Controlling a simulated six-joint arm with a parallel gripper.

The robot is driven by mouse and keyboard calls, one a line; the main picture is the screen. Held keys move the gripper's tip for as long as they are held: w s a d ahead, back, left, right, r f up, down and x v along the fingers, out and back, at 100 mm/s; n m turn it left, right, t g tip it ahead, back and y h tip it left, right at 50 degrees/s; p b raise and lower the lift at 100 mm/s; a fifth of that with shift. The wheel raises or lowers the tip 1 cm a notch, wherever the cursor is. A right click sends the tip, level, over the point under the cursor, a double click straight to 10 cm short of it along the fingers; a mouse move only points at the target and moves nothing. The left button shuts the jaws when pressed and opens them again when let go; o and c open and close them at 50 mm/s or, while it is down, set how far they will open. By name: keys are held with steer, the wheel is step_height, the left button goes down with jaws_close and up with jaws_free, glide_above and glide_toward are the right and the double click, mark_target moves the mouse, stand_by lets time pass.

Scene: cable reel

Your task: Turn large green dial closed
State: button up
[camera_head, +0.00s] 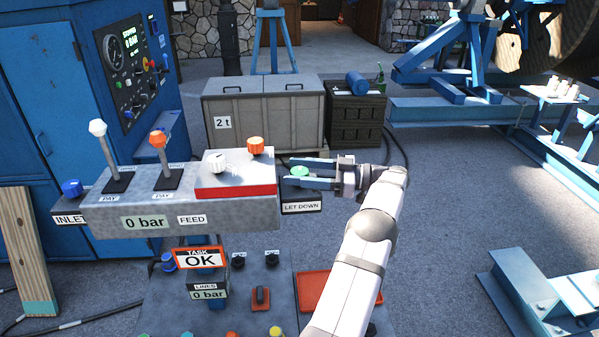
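The green dial (300,171) sits at the right end of the grey control bench, above the "LET DOWN" label (302,207). My gripper (289,171) reaches in from the right with its two blue fingers spread apart. One finger lies on the far side of the dial and one on the near side. The top of the dial shows between them; its lower part is hidden by the near finger. I cannot tell whether either finger touches it.
Left of the dial, a raised red-edged box (235,189) carries a white knob (217,163) and an orange knob (255,146). Two levers with white (98,128) and orange (158,139) tops stand further left. The panel reads "0 bar", and a sign (200,258) reads "TASK OK".

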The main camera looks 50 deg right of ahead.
steer(key=shift+s+d+f, duration=0.1)
steer(key=shift+s+d+b, duration=0.25)
steer(key=shift+s+b, duration=0.1)
steer(key=shift+s, duration=0.05)
steer(key=v, duration=0.4)
steer(key=shift+s, duration=0.1)
steer(key=shift+p+v, duration=0.95)
steer(key=shift+p, duration=0.15)
